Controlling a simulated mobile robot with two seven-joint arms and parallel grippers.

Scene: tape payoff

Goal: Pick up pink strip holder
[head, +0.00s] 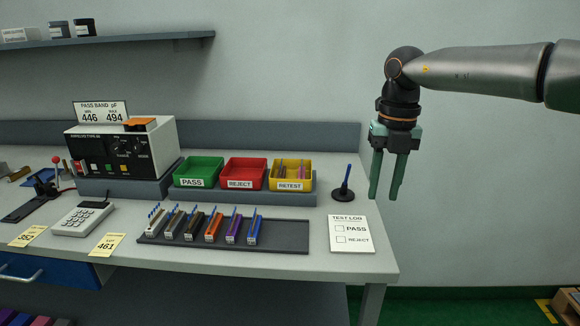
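A dark tray (285,237) on the bench holds a row of strip holders: pale and grey ones at left, then a brown one (192,224), an orange one (214,226), a purple one (234,227) and a blue one (254,229). None of these looks clearly pink. My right gripper (385,188) hangs fingers-down in the air, right of the bench, open and empty. My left gripper is out of view.
A green PASS bin (199,181) and a red REJECT bin (246,184) stand beside the yellow one. A pen stand (342,194) and TEST LOG card (351,238) are at the right. A meter (122,147) and calculator (82,219) are at left.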

